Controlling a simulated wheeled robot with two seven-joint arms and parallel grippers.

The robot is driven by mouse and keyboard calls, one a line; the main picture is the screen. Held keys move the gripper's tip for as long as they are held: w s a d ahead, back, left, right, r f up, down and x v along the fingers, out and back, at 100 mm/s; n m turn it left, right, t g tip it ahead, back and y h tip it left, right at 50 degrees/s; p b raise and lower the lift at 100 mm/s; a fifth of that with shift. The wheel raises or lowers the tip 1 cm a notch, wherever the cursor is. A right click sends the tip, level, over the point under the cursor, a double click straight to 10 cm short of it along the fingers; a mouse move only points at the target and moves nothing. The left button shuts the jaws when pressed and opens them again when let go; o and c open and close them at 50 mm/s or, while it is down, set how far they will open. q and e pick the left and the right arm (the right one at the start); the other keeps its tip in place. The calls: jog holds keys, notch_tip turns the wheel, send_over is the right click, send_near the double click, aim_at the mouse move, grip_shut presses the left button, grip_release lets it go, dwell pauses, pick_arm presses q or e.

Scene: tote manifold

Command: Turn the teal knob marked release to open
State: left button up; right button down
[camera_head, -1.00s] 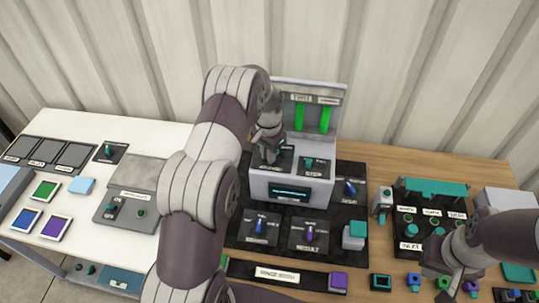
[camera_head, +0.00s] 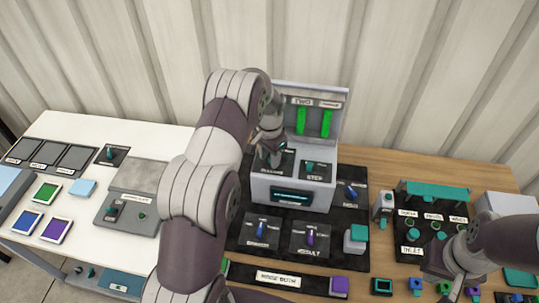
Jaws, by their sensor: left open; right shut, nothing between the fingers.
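The grey console (camera_head: 262,190) stands at the middle of the table, with two dark plates on its ledge. The left plate (camera_head: 286,171) has a small label that I cannot read surely; it may say release. My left gripper (camera_head: 270,158) is open, pointing down over this plate. Any knob there is hidden behind the fingers, so I cannot tell whether they touch it. A small teal knob (camera_head: 310,167) stands on the right plate, marked step. My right gripper (camera_head: 455,283) is shut and empty, low at the right, near small coloured blocks.
Two green bars (camera_head: 327,122) stand on the console's back panel. Below are a dark display (camera_head: 291,196), a blue knob (camera_head: 262,227) and a purple knob (camera_head: 310,237). A teal-topped rack (camera_head: 432,188) stands at right. My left arm covers the table left of the console.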

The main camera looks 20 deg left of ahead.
aim_at(269, 158)
pick_arm(q)
jog(key=shift+w+r, duration=0.1)
jog(key=shift+r, duration=0.15)
notch_tip(269, 158, up, 6)
jog(key=b, duration=0.2)
jog(key=shift+b, duration=0.35)
notch_tip(269, 158, up, 6)
jog(key=p, duration=0.4)
jog(key=shift+r, duration=0.15)
jog(key=s+d+f+n+b, duration=0.2)
jog(key=s+d+b, duration=0.1)
jog(key=s, duration=0.9)
jog(key=s+d+f+n+t+b, duration=0.1)
jog(key=s+d+f+n+b, duration=0.1)
jog(key=s, duration=0.9)
jog(key=d+f+b, duration=0.1)
jog(key=d+b, duration=0.1)
jog(key=d, duration=0.1)
jog(key=shift+s+d+f, duration=0.35)
jog(key=shift+s, duration=0.2)
